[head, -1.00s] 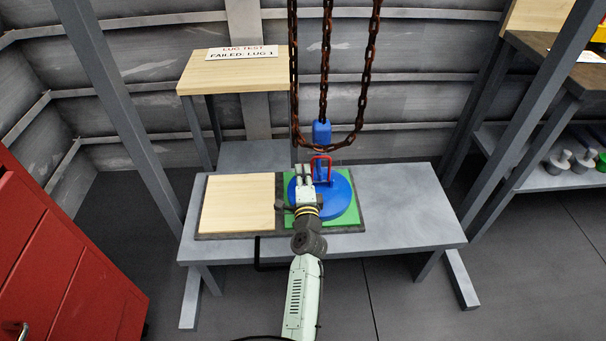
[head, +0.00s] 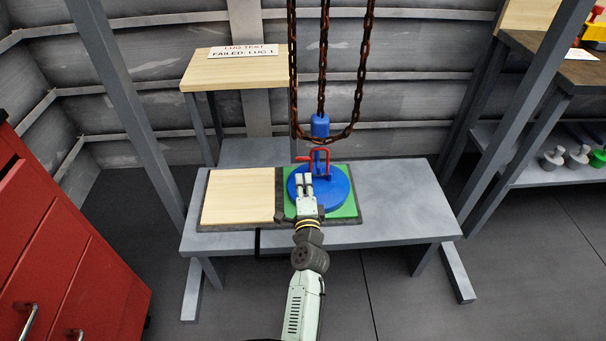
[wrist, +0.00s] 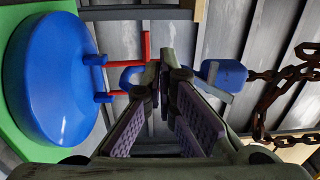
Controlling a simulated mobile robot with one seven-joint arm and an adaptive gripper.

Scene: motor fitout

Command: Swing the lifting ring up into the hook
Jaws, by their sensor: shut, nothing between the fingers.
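The red lifting ring (head: 327,157) stands up from the blue round lid (head: 337,192), with one red bar reaching left. In the wrist view its red bars (wrist: 147,46) rise from the blue disc (wrist: 50,75). The blue hook block (head: 320,125) hangs on the chain just above the ring and also shows in the wrist view (wrist: 222,73). A curved blue piece (wrist: 131,75) lies close to the red bars; I cannot tell whether the ring is in it. My gripper (head: 304,177) is shut and empty, just in front of the ring. Its fingers partly hide the hook in the wrist view.
The lid sits on a green pad (head: 349,208) beside a pale wooden board (head: 238,198) on the grey bench (head: 405,205). Rusty chains (head: 362,75) hang over it. A red cabinet (head: 60,250) stands left. The bench's right end is clear.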

